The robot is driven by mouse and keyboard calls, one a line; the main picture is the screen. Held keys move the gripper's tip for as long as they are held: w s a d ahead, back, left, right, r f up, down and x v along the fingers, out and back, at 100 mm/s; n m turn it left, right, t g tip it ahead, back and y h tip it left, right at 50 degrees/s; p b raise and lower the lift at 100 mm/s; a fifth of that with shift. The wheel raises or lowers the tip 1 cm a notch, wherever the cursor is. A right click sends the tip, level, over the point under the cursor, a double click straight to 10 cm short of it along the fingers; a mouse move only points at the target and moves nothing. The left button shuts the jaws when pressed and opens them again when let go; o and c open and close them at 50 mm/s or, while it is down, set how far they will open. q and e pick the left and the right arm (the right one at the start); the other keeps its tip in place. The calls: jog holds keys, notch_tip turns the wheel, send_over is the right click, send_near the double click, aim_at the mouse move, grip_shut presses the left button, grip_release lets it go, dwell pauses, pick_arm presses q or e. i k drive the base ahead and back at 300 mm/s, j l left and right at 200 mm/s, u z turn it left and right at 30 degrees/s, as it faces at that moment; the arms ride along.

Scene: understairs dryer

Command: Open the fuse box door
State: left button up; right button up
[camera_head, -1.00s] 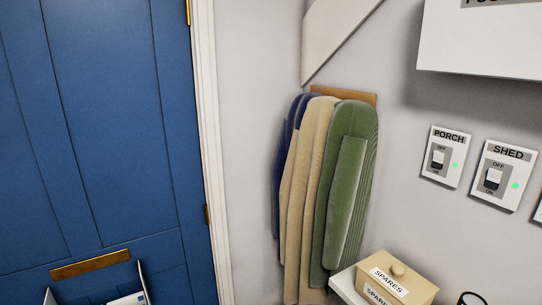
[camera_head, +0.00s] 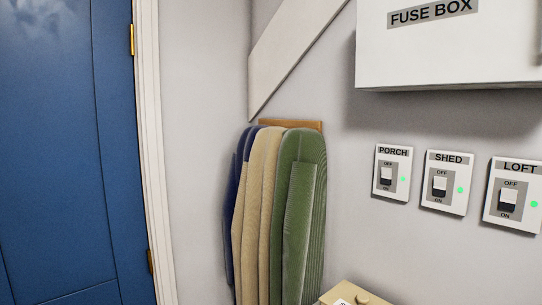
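The fuse box (camera_head: 455,55) is a white wall box at the upper right, with a grey label reading FUSE BOX. Only its lower part shows; its top is cut off by the frame. Its front appears closed. A grey strip, perhaps a handle, shows at the right picture edge. Neither of my grippers is in view.
Below the box are switches marked PORCH (camera_head: 392,173), SHED (camera_head: 448,182) and LOFT (camera_head: 514,195), each with a green light. Coats (camera_head: 285,215) hang on a wooden rail left of them. A tan box (camera_head: 355,295) sits at the bottom. A blue door (camera_head: 65,150) stands at left.

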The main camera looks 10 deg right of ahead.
aim_at(399, 43)
jog(key=j+z, duration=0.1)
jog(key=z, duration=0.4)
jog(key=j+z, duration=0.1)
jog(key=z, duration=0.4)
jog(key=k+z, duration=0.1)
jog(key=z, duration=0.35)
